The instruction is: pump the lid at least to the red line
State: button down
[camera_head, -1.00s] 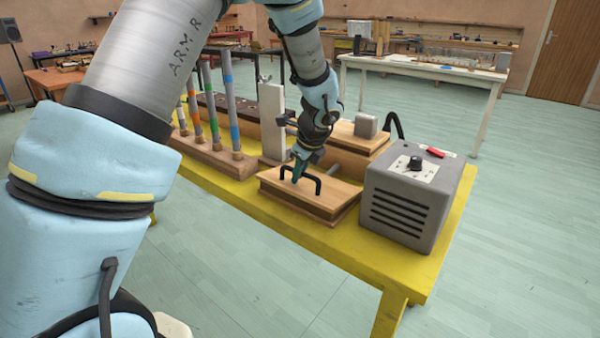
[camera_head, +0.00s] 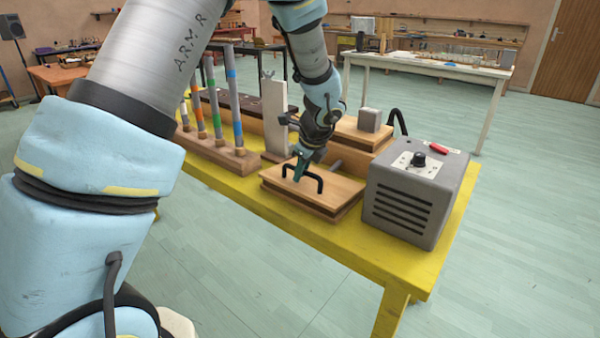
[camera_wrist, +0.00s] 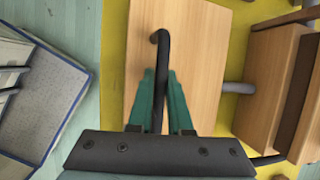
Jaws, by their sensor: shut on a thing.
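The wooden lid (camera_head: 335,192) lies on a low wooden box or bellows (camera_head: 312,212) on the yellow table, with a black bar handle (camera_head: 318,179) on top. My gripper (camera_head: 299,174) is at the left part of the handle, shut on it. In the wrist view, the green fingers of my gripper (camera_wrist: 160,90) stand on both sides of the black handle (camera_wrist: 162,55), above the lid (camera_wrist: 205,50). A narrow dark gap shows under the lid's front edge. I cannot make out a red line in these frames.
A grey slotted box (camera_head: 418,200) with a black knob and a red piece on top stands close on the right. Upright tubes on a wooden base (camera_head: 228,155) and a pale post (camera_head: 274,115) stand left. A wooden block with a grey weight (camera_head: 369,119) is behind.

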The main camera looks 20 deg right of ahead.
aim_at(305, 181)
jog(key=shift+w+d+r+p, duration=0.1)
jog(key=shift+d+r+p, duration=0.1)
jog(key=shift+r+p, duration=0.3)
jog(key=shift+w+d+r+p, duration=0.2)
jog(key=shift+d+r+p, duration=0.15)
jog(key=shift+r+p, duration=0.4)
jog(key=shift+w+d+r+p, duration=0.2)
jog(key=shift+d+r+p, duration=0.1)
jog(key=shift+p, duration=0.15)
jog(key=shift+f, duration=0.1)
jog(key=shift+s+a+f+b, duration=0.2)
jog(key=shift+a+f+b, duration=0.2)
jog(key=shift+f+b, duration=0.1)
